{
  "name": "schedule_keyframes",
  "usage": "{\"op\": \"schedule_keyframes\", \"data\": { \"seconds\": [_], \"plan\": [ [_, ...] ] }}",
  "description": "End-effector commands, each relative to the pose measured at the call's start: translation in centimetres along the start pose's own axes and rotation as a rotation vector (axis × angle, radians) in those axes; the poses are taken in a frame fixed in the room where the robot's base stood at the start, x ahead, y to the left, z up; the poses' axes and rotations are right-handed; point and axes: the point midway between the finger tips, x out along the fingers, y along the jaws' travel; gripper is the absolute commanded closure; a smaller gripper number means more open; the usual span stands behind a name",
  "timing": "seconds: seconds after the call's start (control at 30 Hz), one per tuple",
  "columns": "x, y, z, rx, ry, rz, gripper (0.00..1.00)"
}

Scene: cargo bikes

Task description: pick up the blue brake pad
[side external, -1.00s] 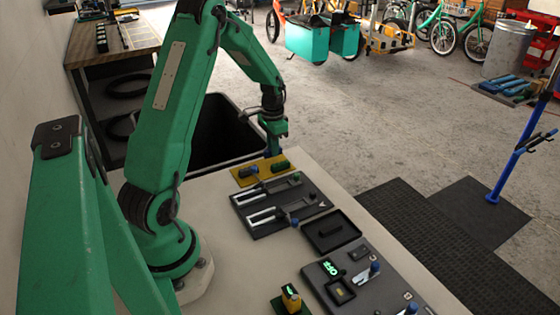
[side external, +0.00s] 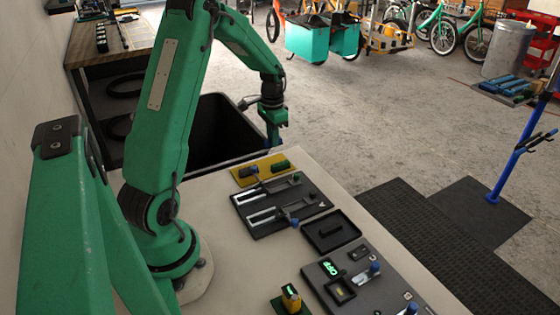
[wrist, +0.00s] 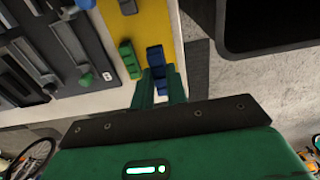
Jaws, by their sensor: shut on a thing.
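The blue brake pad (wrist: 155,57) is a small ribbed block between my gripper's two green fingers (wrist: 159,80) in the wrist view. My gripper is shut on it, and its near part is partly hidden by the fingers. In the side external view my gripper (side external: 274,142) hangs above the far edge of the bench, next to the black bin; the pad is too small to make out there. A green pad (side external: 281,166) and a dark pad (side external: 248,170) lie on the yellow mat (side external: 262,178). The green pad (wrist: 130,60) also shows left of the blue one in the wrist view.
A black bin (side external: 215,118) stands beyond the bench. A dark plate with metal forks (side external: 283,212), a black tray (side external: 320,240) and a dark panel with knobs (side external: 360,282) lie on the pale bench.

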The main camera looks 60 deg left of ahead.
Motion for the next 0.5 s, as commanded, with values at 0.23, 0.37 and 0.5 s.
{"op": "schedule_keyframes", "data": {
  "seconds": [0.23,0.37,0.5],
  "plan": [
    [-0.9,0.0,0.0,0.0,0.001,-0.001,1.0],
    [-1.2,0.0,0.0,0.0,0.001,-0.001,1.0],
    [-1.4,0.0,0.0,0.0,0.001,-0.001,1.0]
  ]
}}
